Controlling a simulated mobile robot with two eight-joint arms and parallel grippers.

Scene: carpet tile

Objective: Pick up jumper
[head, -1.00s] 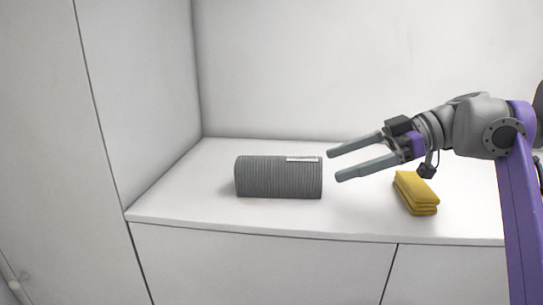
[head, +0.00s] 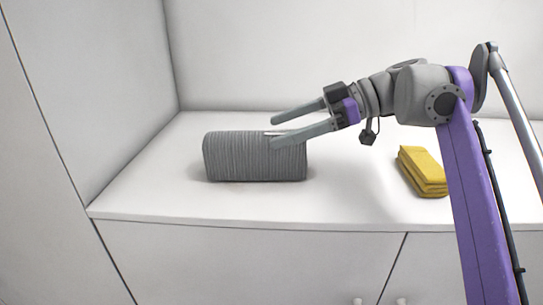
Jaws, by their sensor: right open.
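My right gripper (head: 273,132) is open and points left. I cannot tell whether the fingers touch the bundle. My left gripper is not in view.
A folded yellow cloth (head: 422,172) lies on the white counter (head: 330,205) to the right, below my right arm. White walls stand behind and at the left. The counter's front edge is in front of the bundle, with clear room between them.

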